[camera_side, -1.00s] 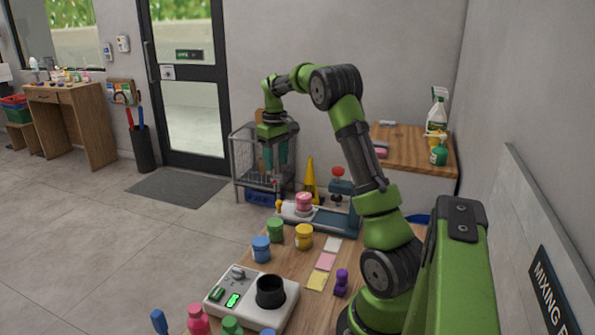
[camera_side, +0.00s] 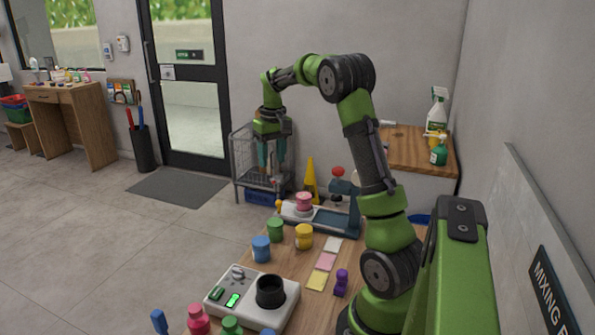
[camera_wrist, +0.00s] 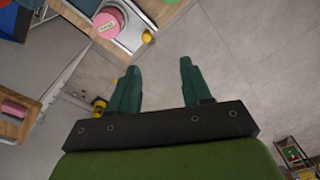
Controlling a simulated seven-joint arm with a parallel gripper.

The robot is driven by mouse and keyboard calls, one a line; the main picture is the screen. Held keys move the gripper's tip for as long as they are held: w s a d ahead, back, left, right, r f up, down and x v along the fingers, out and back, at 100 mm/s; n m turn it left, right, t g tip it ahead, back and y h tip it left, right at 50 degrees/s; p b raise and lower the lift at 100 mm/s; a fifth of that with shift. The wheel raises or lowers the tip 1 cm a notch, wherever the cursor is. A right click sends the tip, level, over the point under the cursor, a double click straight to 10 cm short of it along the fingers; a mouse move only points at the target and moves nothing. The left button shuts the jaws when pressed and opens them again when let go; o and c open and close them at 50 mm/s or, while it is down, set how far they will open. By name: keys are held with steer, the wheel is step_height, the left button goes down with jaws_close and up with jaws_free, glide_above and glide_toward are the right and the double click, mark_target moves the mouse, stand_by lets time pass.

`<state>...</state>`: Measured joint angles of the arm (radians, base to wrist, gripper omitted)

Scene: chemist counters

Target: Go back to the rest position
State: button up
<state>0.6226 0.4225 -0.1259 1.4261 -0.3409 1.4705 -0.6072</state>
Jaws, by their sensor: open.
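My gripper (camera_side: 271,160) hangs in the air with its fingers pointing down, above and behind the far left end of the wooden counter. In the side view a wire cart stands behind it. In the wrist view its two teal fingers (camera_wrist: 155,85) are spread apart with only grey floor between them, so it is open and empty. A pink jar (camera_side: 304,202) stands on the grey and blue device (camera_side: 335,222) at the far end of the counter. The pink jar also shows at the top left of the wrist view (camera_wrist: 110,21), apart from the fingers.
Blue (camera_side: 261,249), green (camera_side: 275,230) and yellow (camera_side: 304,237) jars stand on the counter. A white machine with a black cup (camera_side: 270,291) is nearer the camera. A yellow cone (camera_side: 311,182) stands behind the device. Open floor lies to the left.

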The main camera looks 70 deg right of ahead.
steer(key=s+a+r+n+t, duration=0.1)
steer(key=s+a, duration=0.3)
steer(key=a, duration=0.7)
steer(key=s+a+r+t+y, duration=0.1)
steer(key=s+a+r+t, duration=0.1)
steer(key=a, duration=0.9)
steer(key=s+a+r+n+t+y, duration=0.1)
steer(key=s+a+t, duration=0.2)
steer(key=s+a, duration=0.3)
steer(key=a, duration=0.5)
steer(key=shift+a+r+n, duration=0.2)
steer(key=shift+a+n, duration=0.1)
